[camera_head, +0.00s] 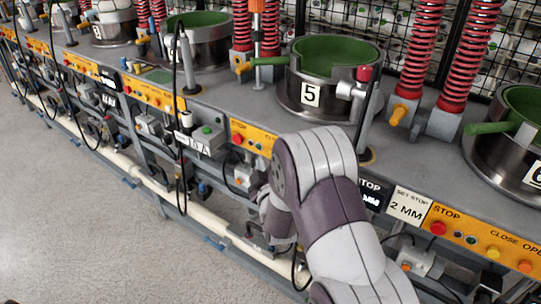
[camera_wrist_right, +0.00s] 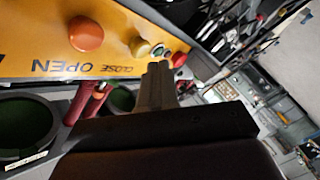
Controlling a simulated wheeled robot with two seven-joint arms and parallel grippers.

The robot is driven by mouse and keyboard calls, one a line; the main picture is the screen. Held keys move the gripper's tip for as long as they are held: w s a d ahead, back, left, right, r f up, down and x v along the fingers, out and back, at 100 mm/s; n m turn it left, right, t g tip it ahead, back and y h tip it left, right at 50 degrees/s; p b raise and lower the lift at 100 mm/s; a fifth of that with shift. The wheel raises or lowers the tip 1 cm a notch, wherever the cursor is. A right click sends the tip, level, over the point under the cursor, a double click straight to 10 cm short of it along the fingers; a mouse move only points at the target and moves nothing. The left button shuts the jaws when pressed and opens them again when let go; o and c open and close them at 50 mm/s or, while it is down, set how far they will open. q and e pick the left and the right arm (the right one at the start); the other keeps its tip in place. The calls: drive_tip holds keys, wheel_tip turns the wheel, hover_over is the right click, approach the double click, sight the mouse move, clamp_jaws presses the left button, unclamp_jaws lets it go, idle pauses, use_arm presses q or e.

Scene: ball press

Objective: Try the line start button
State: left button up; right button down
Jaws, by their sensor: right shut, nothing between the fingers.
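A grey box (camera_head: 205,140) with a small green button (camera_head: 206,130) on top is fixed at the front edge of the line, left of my right arm. I cannot read a start label on it. My right arm crosses the middle of the head view, and its fingertips are hidden there. In the right wrist view my right gripper (camera_wrist_right: 158,84) is shut and empty. Its tips appear close to the yellow button panel (camera_wrist_right: 35,50), overlapping the row of buttons. I cannot tell if they touch. My left gripper is not in view.
The wrist view shows an orange button (camera_wrist_right: 86,34), a yellow button (camera_wrist_right: 140,47) and a red button (camera_wrist_right: 179,59). Press pot 5 (camera_head: 311,95) stands on the bench behind my arm, near red springs (camera_head: 466,55). Cables and a pale pipe run below. The floor (camera_head: 90,225) at left is clear.

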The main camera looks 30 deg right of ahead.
drive_tip(key=shift+a, duration=0.1)
drive_tip(key=shift+s+a, duration=0.3)
drive_tip(key=shift+a, duration=0.45)
drive_tip(key=shift+s+a, duration=0.35)
drive_tip(key=shift+a, duration=0.4)
drive_tip(key=shift+s+a, duration=0.3)
drive_tip(key=shift+a, duration=0.45)
